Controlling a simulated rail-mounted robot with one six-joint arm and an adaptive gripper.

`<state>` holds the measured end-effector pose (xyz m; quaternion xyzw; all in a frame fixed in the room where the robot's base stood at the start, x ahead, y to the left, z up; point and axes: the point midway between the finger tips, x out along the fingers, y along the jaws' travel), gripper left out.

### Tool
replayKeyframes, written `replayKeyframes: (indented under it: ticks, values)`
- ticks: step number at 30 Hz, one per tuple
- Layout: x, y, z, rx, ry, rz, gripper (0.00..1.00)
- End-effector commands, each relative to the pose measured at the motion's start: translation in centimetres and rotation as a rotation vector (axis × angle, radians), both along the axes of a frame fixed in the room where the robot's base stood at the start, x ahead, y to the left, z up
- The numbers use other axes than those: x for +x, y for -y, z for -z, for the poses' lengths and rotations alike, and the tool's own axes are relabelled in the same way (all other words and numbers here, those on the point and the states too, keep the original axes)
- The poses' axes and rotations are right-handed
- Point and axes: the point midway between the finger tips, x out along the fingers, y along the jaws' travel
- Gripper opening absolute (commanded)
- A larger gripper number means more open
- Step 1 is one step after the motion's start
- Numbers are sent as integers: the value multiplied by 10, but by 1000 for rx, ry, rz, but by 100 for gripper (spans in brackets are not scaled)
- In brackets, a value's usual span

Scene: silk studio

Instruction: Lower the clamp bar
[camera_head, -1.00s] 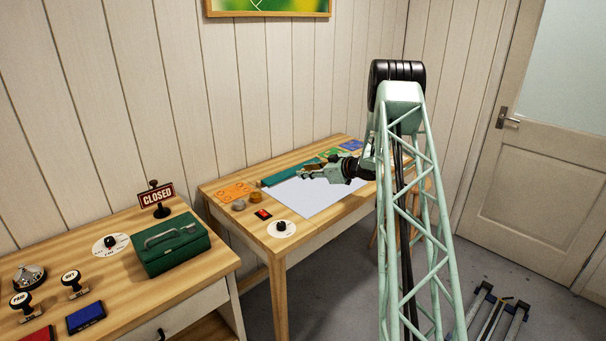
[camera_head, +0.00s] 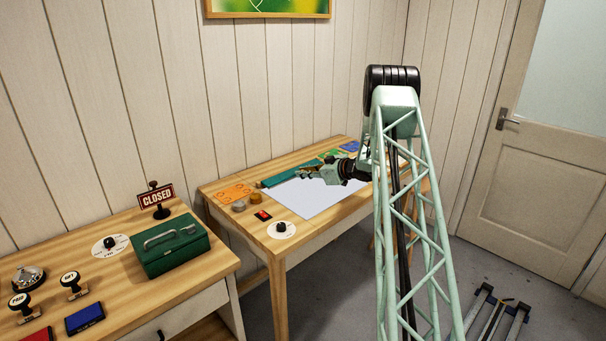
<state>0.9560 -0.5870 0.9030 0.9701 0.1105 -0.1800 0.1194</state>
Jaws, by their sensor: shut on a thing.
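The clamp bar (camera_head: 275,181) is a long teal strip along the back edge of the white sheet (camera_head: 315,203) on the far wooden table. My gripper (camera_head: 301,171) is at the bar near its middle, reaching in from the right. It is shut on the bar. The fingertips are small and dark here, and the exact grip is hard to make out. My gripper hides part of the bar, and I cannot tell the gap between bar and sheet.
An orange mat (camera_head: 234,192), small round tins (camera_head: 257,198), a red-and-black item (camera_head: 262,215) and a dial (camera_head: 282,229) lie left of and in front of the sheet. A green box (camera_head: 172,247) and stamps stand on the near table. A door (camera_head: 540,180) is at right.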

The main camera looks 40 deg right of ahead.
Motion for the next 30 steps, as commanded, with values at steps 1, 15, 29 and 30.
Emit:
replayKeyframes:
  ticks: [1, 15, 29, 30]
  values:
    - [0, 0, 0, 0, 0, 0, 0]
    - [3, 0, -11, 0, 3, 0, 0]
    - [3, 0, -10, 0, 3, 0, 26]
    - [3, 0, -10, -1, 2, 0, 26]
